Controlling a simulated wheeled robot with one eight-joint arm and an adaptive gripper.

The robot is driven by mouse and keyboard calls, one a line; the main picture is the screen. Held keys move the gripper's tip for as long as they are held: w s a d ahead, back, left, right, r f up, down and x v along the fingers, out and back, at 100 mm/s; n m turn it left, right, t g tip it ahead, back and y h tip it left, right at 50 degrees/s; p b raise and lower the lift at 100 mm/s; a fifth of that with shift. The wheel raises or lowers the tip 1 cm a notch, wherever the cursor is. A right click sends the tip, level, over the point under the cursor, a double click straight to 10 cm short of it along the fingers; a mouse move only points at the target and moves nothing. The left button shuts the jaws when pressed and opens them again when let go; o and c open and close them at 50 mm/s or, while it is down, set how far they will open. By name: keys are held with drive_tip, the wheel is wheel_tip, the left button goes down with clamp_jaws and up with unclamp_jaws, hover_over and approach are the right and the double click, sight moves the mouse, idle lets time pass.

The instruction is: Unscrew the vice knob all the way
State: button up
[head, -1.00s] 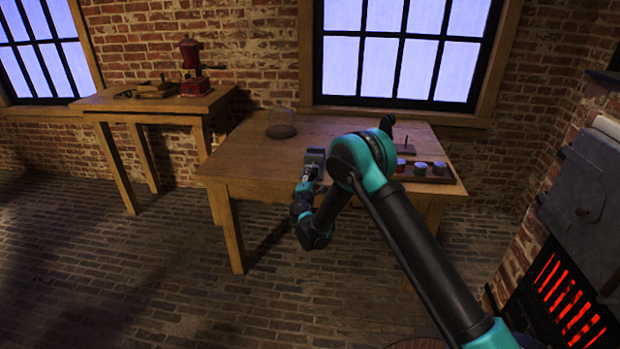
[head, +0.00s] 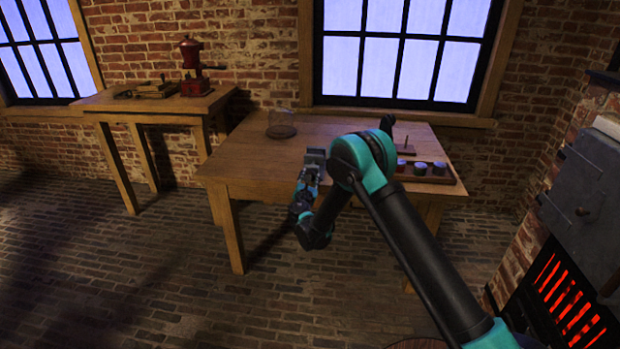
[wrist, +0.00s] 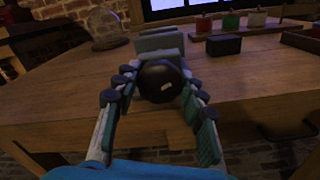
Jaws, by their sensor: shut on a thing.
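The grey vice (head: 314,157) stands at the front edge of the middle wooden table. It also shows in the wrist view (wrist: 158,40), behind its knob. The vice knob (wrist: 162,82) is dark and round with a small pale mark, and it faces the wrist camera. My gripper (wrist: 160,90) is shut on the knob, with one finger on its left side and one on its right. In the head view my gripper (head: 308,178) is small and sits right at the front of the vice. The screw behind the knob is hidden.
A glass dome (head: 281,124) stands on the table (head: 245,165) behind and left of the vice. A tray (head: 440,178) with several small jars lies at the right. A dark block (wrist: 224,44) lies right of the vice. A side table (head: 150,104) holds a red grinder (head: 192,68).

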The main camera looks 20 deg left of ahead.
drive_tip(key=n, duration=0.6)
drive_tip(key=shift+s, duration=0.1)
drive_tip(key=n, duration=0.6)
drive_tip(key=shift+a+f+n, duration=0.1)
drive_tip(key=shift+n, duration=0.3)
idle(0.3)
drive_tip(key=o, duration=1.2)
drive_tip(key=shift+c, duration=0.2)
drive_tip(key=v, duration=1.2)
